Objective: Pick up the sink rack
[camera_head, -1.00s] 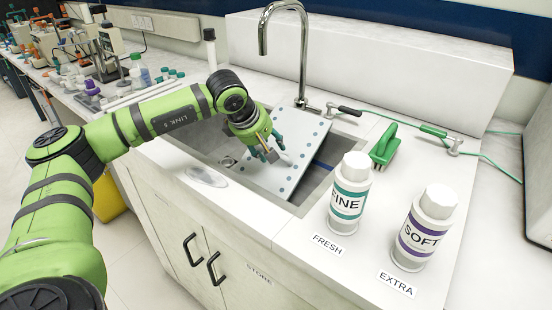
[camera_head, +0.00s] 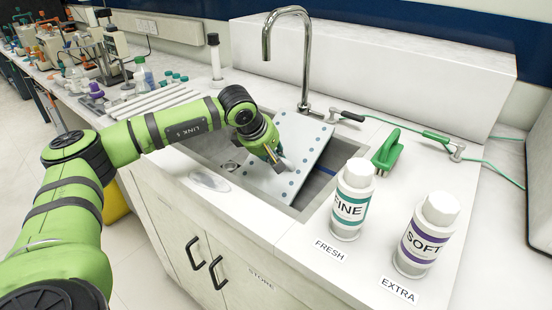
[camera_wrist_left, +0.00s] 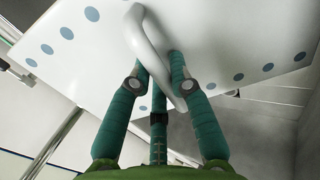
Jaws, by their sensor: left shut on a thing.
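The sink rack (camera_head: 305,140) is a white board with blue-grey dots along its edges, tilted in the sink. In the left wrist view the rack (camera_wrist_left: 215,40) fills the upper part, with a white looped handle (camera_wrist_left: 153,50) standing off its face. My left gripper (camera_head: 282,162) reaches in from the left over the rack and is shut on its handle. In the left wrist view its teal fingers (camera_wrist_left: 160,78) close around the handle. My right gripper does not show.
The sink (camera_head: 215,150) has a tall faucet (camera_head: 304,60) behind it. A clear dish (camera_head: 210,181) lies at the front rim.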

